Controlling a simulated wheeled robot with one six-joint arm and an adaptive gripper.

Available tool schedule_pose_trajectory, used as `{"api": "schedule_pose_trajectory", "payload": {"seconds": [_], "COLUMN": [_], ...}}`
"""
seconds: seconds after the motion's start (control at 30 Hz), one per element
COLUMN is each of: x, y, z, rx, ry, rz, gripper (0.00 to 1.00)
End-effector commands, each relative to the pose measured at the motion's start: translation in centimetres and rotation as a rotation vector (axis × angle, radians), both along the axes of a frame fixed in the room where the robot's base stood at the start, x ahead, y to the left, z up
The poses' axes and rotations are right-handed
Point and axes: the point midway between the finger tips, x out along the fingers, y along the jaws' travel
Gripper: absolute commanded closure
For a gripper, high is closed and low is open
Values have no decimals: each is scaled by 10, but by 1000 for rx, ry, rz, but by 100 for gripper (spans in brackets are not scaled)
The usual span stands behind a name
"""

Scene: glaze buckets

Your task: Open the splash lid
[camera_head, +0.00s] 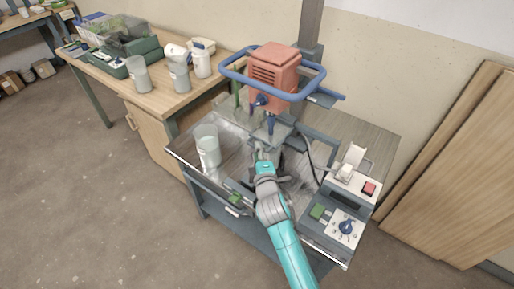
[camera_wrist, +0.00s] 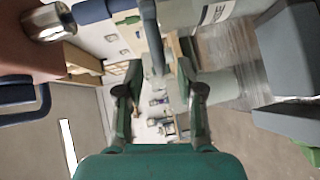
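The mixer stand has a red motor head (camera_head: 275,66) ringed by a blue tubular handle (camera_head: 232,80). A bench surface with a shiny, see-through-looking area (camera_head: 188,153) lies below and left of it. I cannot tell for sure which part is the splash lid. My gripper (camera_head: 262,153) is in front of and below the motor head, at the end of my teal arm. In the wrist view my gripper (camera_wrist: 160,92) has its two fingers well apart. A grey-blue rod (camera_wrist: 152,35) shows between them; contact is not clear.
A pale translucent bucket (camera_head: 207,148) stands left of my gripper. A control box with a blue knob (camera_head: 346,227) and a red switch (camera_head: 369,188) is at the right. A wooden table (camera_head: 150,100) at the left bears more containers. Wood panels (camera_head: 460,170) lean at the right.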

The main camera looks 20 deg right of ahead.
Motion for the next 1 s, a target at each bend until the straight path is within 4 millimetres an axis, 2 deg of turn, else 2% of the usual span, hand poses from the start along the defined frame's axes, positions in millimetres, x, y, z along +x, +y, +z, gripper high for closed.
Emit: {"api": "schedule_pose_trajectory", "payload": {"seconds": [0.2,0.57,0.7,0.73,1.0], "x": [21,25,25,25,25], "y": [-3,-4,-4,-4,-4], "z": [-3,-4,-4,-4,-4], "rx": [-1,-1,0,0,0], "ry": [0,0,0,0,0], "rz": [0,0,0,0,0], "gripper": [63,63,95,100,100]}}
